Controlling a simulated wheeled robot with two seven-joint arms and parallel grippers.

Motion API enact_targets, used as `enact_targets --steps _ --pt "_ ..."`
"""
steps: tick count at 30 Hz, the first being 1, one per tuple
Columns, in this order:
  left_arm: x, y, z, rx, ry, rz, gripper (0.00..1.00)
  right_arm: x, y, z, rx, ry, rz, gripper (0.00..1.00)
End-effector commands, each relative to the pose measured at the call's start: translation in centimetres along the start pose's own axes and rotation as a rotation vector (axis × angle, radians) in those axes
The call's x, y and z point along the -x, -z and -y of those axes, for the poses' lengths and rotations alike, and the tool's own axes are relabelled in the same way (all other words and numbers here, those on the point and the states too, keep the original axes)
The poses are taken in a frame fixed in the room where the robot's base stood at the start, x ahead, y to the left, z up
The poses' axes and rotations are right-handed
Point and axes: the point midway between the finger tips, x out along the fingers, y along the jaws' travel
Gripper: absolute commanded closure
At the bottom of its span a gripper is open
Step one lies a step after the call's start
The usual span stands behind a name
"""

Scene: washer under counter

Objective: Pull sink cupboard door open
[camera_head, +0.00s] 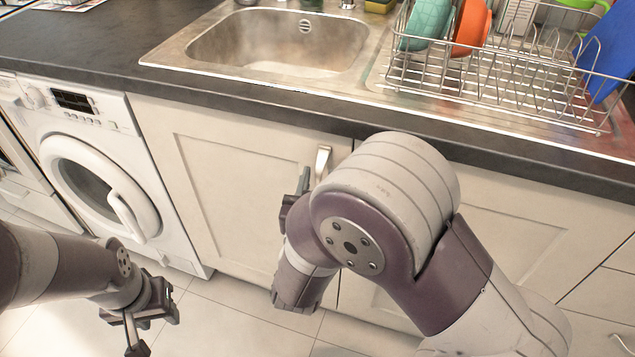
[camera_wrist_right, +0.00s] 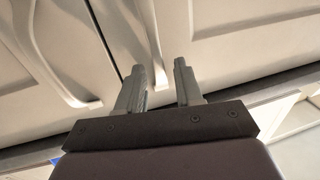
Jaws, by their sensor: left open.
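The sink cupboard door (camera_head: 245,190) is a cream panelled door under the sink, shut flush with its neighbour. Its metal handle (camera_head: 322,163) stands upright near the door's top right corner. My right gripper (camera_head: 303,182) is at the door, just left of and below the handle, partly hidden by my own arm. In the right wrist view its two fingers (camera_wrist_right: 160,82) are apart, and a pale strip that looks like the handle (camera_wrist_right: 149,35) runs toward the gap between them. I cannot tell whether they touch it. My left gripper (camera_head: 140,318) is open and empty, low at the left.
A white washer (camera_head: 100,185) stands left of the cupboard. The dark counter edge (camera_head: 250,112) overhangs the door top. A steel sink (camera_head: 275,42) and a dish rack (camera_head: 500,75) with bowls are above. Tiled floor (camera_head: 235,325) in front of the door is clear.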

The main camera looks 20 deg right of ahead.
Motion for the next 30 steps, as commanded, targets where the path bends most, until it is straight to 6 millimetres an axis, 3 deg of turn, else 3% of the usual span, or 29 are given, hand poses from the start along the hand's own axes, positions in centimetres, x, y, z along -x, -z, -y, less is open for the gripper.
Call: enact_targets --steps 5,8,9,30 --pt "0.02 0.0 0.0 0.0 0.0 0.0 0.57 0.02 0.0 0.02 0.0 0.0 0.0 0.64" --pt "0.02 0.0 0.0 0.0 0.0 0.0 0.57 0.03 0.0 0.02 0.0 0.0 0.001 0.97" --pt "0.02 0.0 0.0 0.0 0.0 0.0 0.57 0.03 -0.01 0.02 0.0 0.0 0.001 1.0" --pt "0.01 0.0 0.0 0.0 0.0 0.0 0.57 0.06 -0.05 0.01 0.002 0.001 0.002 1.0"
